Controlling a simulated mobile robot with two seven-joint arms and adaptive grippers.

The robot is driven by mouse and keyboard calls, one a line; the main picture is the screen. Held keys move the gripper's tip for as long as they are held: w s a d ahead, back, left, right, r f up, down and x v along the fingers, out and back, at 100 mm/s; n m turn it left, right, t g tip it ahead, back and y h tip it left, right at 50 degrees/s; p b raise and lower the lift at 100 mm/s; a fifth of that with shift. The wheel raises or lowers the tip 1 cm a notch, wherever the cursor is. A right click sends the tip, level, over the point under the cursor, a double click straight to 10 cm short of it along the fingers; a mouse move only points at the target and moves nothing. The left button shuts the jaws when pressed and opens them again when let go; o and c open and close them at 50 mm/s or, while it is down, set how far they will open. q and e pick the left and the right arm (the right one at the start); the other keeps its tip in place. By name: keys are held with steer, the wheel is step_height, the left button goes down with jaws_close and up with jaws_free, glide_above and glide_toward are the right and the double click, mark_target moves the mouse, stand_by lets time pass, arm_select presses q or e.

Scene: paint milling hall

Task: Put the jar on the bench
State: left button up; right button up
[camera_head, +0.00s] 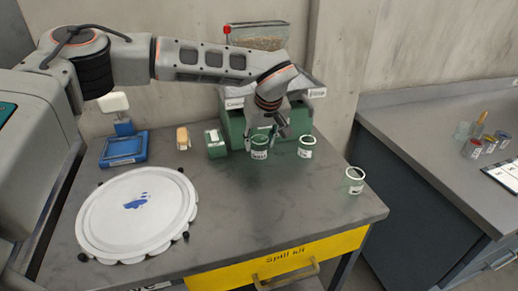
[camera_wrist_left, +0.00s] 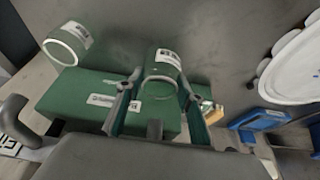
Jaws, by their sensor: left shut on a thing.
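My left gripper (camera_head: 262,131) is shut on a green jar (camera_head: 260,148) with a white label, near the back of the grey bench (camera_head: 255,205). In the left wrist view, the jar (camera_wrist_left: 165,58) sits between the two fingers of the gripper (camera_wrist_left: 160,92). I cannot tell whether its base touches the bench. A second jar (camera_head: 306,150) stands just right of it, and a third, clear-looking jar (camera_head: 355,185) stands near the bench's right edge. My right gripper is in neither view.
A green machine (camera_head: 236,126) with a hopper (camera_head: 258,36) stands behind the held jar. A round white lid-like disc (camera_head: 165,215) with a blue smear and a blue scale (camera_head: 124,150) take up the left. The front middle is clear. A second counter (camera_head: 430,130) is at right.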

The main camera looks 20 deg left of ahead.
mark_target(259, 149)
arm_select(q)
steer(key=shift+w+a+f, duration=0.15)
steer(key=shift+w+a, duration=0.1)
steer(key=shift+w, duration=0.05)
steer(key=shift+f, duration=1.6)
steer(key=shift+f, duration=0.1)
steer(key=o, duration=1)
steer(key=v, duration=1.2)
